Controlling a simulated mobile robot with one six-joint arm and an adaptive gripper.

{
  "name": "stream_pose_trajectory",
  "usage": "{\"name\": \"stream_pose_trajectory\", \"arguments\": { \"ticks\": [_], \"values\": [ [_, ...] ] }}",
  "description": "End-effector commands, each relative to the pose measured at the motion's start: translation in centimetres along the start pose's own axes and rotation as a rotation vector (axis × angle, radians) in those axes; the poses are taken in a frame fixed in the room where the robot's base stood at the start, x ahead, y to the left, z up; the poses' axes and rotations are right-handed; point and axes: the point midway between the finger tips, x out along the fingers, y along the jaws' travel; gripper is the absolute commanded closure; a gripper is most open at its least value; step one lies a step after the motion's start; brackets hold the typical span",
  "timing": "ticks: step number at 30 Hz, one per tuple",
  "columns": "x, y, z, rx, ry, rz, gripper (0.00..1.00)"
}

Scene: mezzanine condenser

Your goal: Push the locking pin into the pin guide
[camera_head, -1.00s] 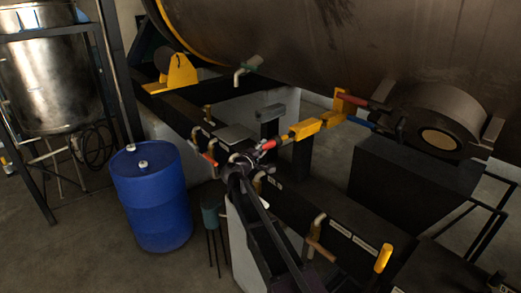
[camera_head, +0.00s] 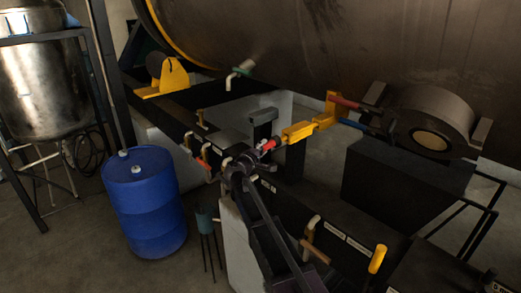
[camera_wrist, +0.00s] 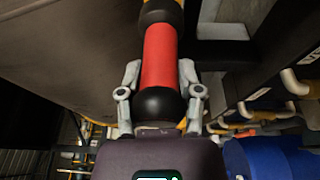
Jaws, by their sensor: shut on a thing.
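My gripper (camera_head: 254,155) is shut on a red grip with black ends (camera_head: 268,146). In the wrist view, its two grey fingers (camera_wrist: 160,88) flank the black lower end of this red grip (camera_wrist: 160,55). The grip sits at the near end of a yellow bar (camera_head: 299,132), which runs to a yellow bracket by the tank. I cannot tell for sure which part is the locking pin or which is the pin guide. A yellow-handled piece (camera_head: 377,259) and an orange-brown handle (camera_head: 322,251) stand on the dark beam at the lower right.
A large dark tank (camera_head: 330,50) fills the upper right. The dark beam (camera_head: 345,232) carries several bent pipe ends and handles close to my arm. A blue drum (camera_head: 143,205) stands on the left, with a steel vessel (camera_head: 42,75) behind it.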

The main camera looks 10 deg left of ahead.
Motion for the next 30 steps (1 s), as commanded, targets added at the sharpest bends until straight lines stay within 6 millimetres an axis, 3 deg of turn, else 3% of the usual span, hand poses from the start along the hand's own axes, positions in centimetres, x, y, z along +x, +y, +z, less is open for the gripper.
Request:
{"name": "stream_pose_trajectory", "arguments": {
  "ticks": [30],
  "values": [
    [3.7, -0.1, 1.3, -0.001, -0.006, 0.000, 1.00]
  ]
}}
